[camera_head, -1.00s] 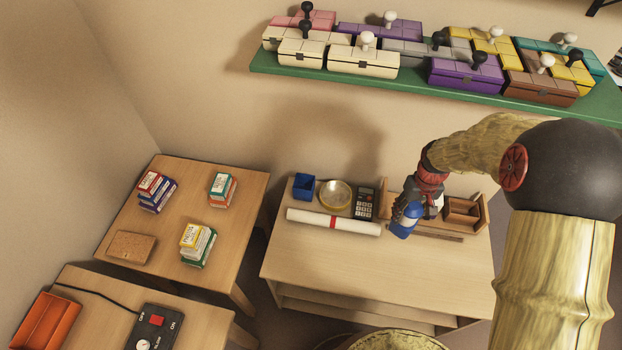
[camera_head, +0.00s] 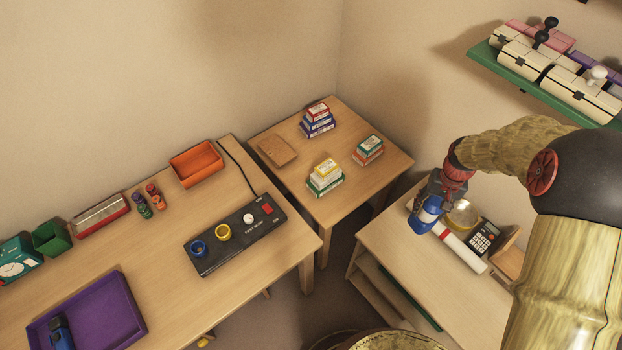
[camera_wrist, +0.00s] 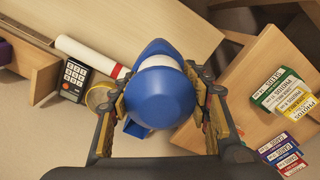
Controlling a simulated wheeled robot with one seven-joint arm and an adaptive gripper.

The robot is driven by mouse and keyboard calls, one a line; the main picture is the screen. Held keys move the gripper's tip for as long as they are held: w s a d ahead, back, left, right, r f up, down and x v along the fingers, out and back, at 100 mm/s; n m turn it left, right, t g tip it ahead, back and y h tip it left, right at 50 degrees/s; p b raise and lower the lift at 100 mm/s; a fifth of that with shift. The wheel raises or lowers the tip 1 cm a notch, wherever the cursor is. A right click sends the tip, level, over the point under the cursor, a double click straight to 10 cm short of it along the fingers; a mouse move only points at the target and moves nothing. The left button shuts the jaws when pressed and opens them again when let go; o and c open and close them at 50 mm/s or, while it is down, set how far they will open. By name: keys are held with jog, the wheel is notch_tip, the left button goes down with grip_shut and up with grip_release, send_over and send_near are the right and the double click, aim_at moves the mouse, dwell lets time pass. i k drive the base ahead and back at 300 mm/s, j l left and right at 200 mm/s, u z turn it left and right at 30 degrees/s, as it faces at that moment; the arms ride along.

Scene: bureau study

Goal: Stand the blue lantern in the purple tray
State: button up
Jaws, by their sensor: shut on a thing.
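The blue lantern (camera_head: 425,214), blue with a white band, is held in my gripper (camera_head: 438,194) above the left end of the right-hand table. In the wrist view the blue lantern (camera_wrist: 160,97) fills the space between the two fingers of my gripper (camera_wrist: 166,82), which touch its sides. The purple tray (camera_head: 121,293) lies on the left table at the lower left of the head view, partly cut off by the frame. A small dark blue object (camera_head: 60,334) stands in its near left part.
The left table holds a black control box (camera_head: 236,240), an orange tray (camera_head: 197,163), a red-and-grey box (camera_head: 101,215) and a green bin (camera_head: 51,238). The corner table carries box stacks (camera_head: 325,177). A calculator (camera_head: 484,237) and white roll (camera_head: 461,247) lie below my gripper.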

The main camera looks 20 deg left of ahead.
aim_at(108, 319)
jog(key=k+j+u, duration=0.15)
jog(key=u, duration=0.25)
jog(key=k+j+u, duration=0.1)
jog(key=j+u, duration=0.6)
jog(key=u, duration=0.15)
jog(key=j, duration=0.4)
jog(key=k+j+u, duration=0.1)
jog(key=j, duration=0.35)
